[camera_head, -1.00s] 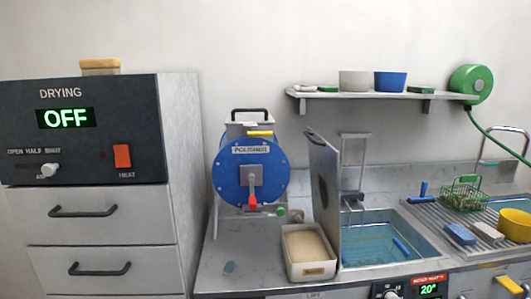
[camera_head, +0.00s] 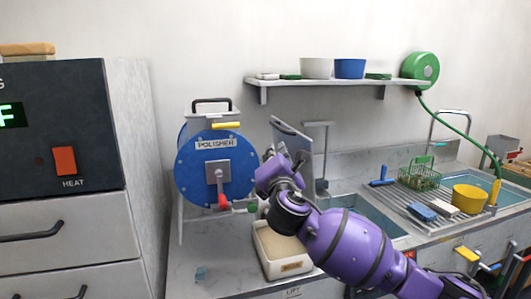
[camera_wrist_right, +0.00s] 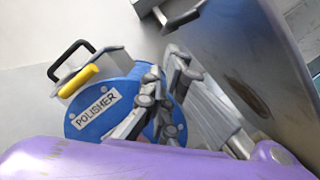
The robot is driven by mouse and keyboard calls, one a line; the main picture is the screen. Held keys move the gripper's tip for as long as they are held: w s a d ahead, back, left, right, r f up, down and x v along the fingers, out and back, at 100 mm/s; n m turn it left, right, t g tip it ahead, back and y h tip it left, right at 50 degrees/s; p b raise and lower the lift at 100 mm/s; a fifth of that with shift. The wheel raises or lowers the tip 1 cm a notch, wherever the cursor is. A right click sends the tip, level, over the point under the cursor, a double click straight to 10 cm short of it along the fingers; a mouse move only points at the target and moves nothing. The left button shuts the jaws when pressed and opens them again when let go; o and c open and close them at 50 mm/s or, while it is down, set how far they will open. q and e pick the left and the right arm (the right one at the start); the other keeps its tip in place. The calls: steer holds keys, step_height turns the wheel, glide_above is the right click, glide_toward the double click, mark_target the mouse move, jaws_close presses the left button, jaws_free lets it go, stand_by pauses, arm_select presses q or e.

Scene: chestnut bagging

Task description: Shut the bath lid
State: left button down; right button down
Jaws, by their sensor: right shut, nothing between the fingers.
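The bath lid (camera_head: 300,136) is a grey metal panel standing upright at the left edge of the bath (camera_head: 378,213), so the bath is open. My arm covers the lid's lower part and some of the bath. In the right wrist view the lid (camera_wrist_right: 225,50) fills the upper right, with dark stains on its face. My right gripper (camera_head: 283,158) is shut and empty, in front of the lid in the head view. Its grey fingers (camera_wrist_right: 163,92) show left of the lid in the wrist view; I cannot tell if they touch it. My left gripper is not in view.
The blue polisher (camera_head: 214,165) stands close left of the gripper. A cream tray (camera_head: 281,250) sits on the counter below my arm. A draining rack (camera_head: 398,196) with a green basket (camera_head: 419,176) and yellow bowl (camera_head: 469,197) lies right. A shelf (camera_head: 340,86) hangs above.

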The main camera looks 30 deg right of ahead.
steer(key=f+x, duration=0.1)
steer(key=x, duration=0.6)
steer(key=shift+w+r, duration=0.4)
steer(key=shift+r, duration=0.05)
